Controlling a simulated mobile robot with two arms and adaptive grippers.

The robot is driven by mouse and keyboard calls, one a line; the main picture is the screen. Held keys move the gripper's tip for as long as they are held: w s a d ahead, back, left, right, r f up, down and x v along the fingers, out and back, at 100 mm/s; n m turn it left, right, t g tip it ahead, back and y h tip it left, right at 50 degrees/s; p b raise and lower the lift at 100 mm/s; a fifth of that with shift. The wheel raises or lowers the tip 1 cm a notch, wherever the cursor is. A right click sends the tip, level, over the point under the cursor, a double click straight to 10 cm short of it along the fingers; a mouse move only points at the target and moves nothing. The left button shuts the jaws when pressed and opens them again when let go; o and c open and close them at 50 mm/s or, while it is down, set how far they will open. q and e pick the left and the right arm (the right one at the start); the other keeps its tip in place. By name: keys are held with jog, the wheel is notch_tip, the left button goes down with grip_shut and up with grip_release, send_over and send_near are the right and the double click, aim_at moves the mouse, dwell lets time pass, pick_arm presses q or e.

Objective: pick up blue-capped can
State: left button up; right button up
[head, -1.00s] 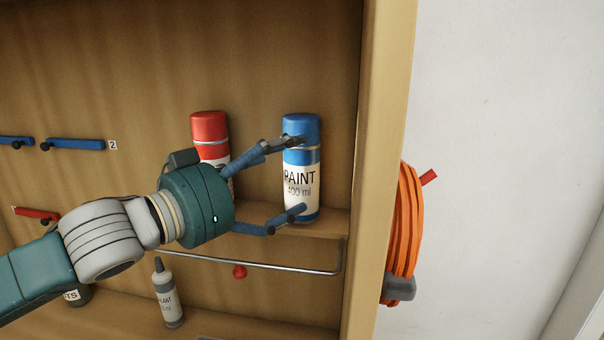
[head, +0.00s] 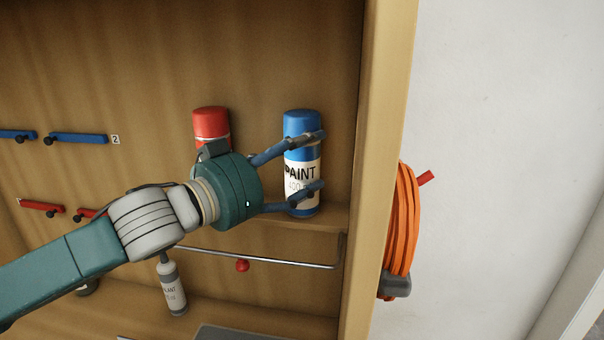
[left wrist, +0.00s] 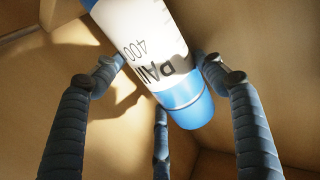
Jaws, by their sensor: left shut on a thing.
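The blue-capped can (head: 302,172) is a white and blue paint can standing upright on a small wooden shelf (head: 270,216) at the right of the cabinet. My left gripper (head: 312,161) is shut on it, with fingers across the cap area and across the lower label. In the left wrist view the can (left wrist: 150,50) lies slantwise between the fingers of my left gripper (left wrist: 165,80), its blue cap towards the lower right. Part of the label is hidden by a finger in the head view. My right gripper is not in view.
A red-capped can (head: 211,124) stands just left, partly hidden by my gripper. The cabinet's side wall (head: 377,170) is close on the right, with an orange coil (head: 402,230) outside it. A metal rail (head: 260,260) runs below the shelf. A grey bottle (head: 172,287) stands lower left.

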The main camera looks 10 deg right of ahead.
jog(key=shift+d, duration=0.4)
pick_arm(q)
jog(key=shift+r+b, duration=0.15)
jog(key=shift+b, duration=0.3)
notch_tip(320, 180, up, 11)
jog(key=shift+s+a+r+b, duration=0.1)
jog(key=shift+r+b, duration=0.1)
jog(key=shift+b, duration=0.5)
jog(key=shift+c, duration=1.1)
jog(key=b+v, duration=0.1)
jog(key=v, duration=0.5)
jog(key=w+b+v, duration=0.1)
jog(key=b+v, duration=0.1)
jog(key=v, duration=0.4)
jog(key=a+b+v, duration=0.1)
jog(key=b+v, duration=0.1)
jog(key=v, duration=0.4)
jog(key=shift+w+f, duration=0.2)
jog(key=shift+w, duration=0.15)
jog(key=shift+c, duration=0.2)
jog(key=shift+b+v, duration=0.3)
jog(key=shift+v, duration=0.55)
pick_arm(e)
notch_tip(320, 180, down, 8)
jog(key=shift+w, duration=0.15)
pick_arm(q)
jog(key=shift+w, duration=0.1)
